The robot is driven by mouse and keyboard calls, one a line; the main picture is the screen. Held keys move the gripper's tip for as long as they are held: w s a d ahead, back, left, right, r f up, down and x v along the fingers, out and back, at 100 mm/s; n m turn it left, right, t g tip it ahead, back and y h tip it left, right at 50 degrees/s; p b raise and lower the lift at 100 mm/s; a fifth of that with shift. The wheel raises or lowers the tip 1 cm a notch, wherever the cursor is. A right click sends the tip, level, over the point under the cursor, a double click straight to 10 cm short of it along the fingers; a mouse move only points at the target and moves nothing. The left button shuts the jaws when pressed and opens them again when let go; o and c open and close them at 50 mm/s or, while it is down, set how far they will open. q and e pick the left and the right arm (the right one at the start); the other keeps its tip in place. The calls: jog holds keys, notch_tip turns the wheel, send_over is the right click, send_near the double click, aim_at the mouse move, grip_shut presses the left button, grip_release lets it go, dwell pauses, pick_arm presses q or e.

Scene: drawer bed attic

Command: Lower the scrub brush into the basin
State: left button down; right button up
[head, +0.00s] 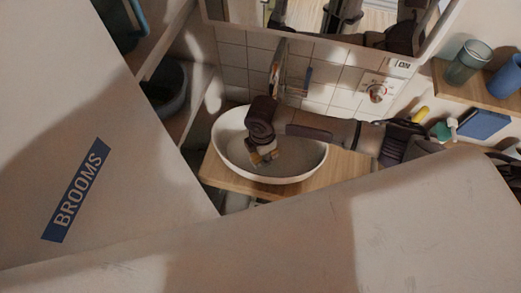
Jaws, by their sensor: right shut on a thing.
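The white oval basin (306,164) sits on a wooden counter under the mirror. My right arm comes in from the right, and my right gripper (263,148) points down over the left half of the basin. It is shut on the scrub brush (266,157), whose small tan part shows just under the fingers, within the basin's outline. The gripper hides most of the brush, and I cannot tell whether it touches the basin floor. My left gripper is not in view.
A pale panel labelled BROOMS (78,197) and a large pale surface (300,240) fill the foreground. The mirror (300,22) hangs above the tiled wall. At right, a shelf holds a greenish cup (467,62) and a blue cup (506,76); a blue box (484,123) sits below.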

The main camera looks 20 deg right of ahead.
jog(key=shift+f+b, duration=1.4)
jog(key=shift+f, duration=1.1)
jog(key=shift+f+b, duration=0.95)
jog(key=shift+f, duration=0.55)
jog(key=o, duration=1.2)
notch_tip(320, 180, up, 12)
jog(key=shift+r, duration=0.1)
